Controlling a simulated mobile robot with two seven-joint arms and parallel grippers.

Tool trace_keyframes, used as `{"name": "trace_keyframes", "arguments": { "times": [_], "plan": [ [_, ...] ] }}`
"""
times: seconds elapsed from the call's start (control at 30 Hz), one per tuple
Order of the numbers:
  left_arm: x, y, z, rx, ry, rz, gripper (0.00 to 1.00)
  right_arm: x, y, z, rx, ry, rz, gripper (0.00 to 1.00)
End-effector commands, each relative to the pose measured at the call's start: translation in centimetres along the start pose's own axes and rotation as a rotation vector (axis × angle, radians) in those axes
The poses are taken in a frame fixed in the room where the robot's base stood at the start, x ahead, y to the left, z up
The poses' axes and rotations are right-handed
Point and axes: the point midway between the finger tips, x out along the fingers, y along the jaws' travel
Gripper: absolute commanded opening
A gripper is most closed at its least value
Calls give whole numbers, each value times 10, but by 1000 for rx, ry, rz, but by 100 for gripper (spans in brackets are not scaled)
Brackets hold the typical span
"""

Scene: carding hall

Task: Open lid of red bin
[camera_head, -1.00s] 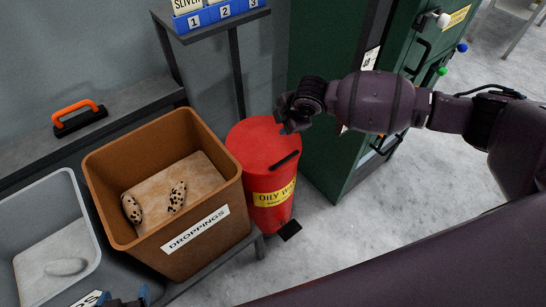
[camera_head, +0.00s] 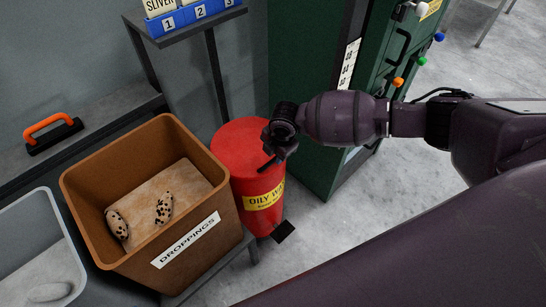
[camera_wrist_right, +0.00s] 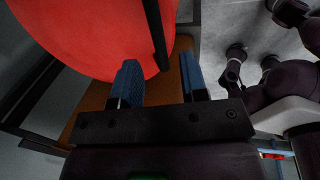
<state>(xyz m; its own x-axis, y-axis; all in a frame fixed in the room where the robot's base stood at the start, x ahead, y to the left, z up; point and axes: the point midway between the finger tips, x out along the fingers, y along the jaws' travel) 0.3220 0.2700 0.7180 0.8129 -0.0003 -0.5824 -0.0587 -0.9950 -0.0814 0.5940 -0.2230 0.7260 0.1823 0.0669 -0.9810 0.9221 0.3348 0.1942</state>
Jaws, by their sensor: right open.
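The red bin (camera_head: 242,150) stands right of the brown box, with a yellow "OILY WASTE" label on its front. Its round lid is down, and a black bar handle (camera_head: 268,164) lies near its front right edge. My right gripper (camera_head: 273,148) is over that side of the lid, beside the handle; its fingers are mostly hidden there. In the right wrist view my blue-padded fingers (camera_wrist_right: 160,74) are open. The handle (camera_wrist_right: 156,30) appears between them in the picture, with the red lid (camera_wrist_right: 80,35) behind. I cannot tell whether they touch it. My left gripper is not seen.
The brown "DROPPINGS" box (camera_head: 216,204) holds spotted pieces and stands close left of the bin. A grey tub (camera_head: 70,235) is farther left. A green cabinet (camera_head: 305,120) stands right behind the bin. A black pedal (camera_head: 284,231) is at its foot.

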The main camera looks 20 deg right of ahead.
Motion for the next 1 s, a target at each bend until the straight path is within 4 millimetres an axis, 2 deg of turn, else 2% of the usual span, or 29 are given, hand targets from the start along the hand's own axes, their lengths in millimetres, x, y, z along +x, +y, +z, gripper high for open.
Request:
{"name": "trace_keyframes", "arguments": {
  "times": [0.03, 0.2, 0.63, 0.67, 0.9, 1.0],
  "plan": [
    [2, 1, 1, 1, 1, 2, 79, 12, -2, -1, 1, 1, -5, 40],
    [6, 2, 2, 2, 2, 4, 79, 28, -1, 0, 0, 0, -2, 40],
    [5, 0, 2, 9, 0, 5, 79, 35, 1, 0, 0, -1, 1, 40],
    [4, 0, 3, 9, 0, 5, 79, 35, 1, 0, 0, -1, 1, 39],
    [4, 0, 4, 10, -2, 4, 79, 35, 0, 0, 0, -1, 1, 2],
    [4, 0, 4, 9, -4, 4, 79, 35, 0, 0, 0, -1, 1, 0]
  ]
}}
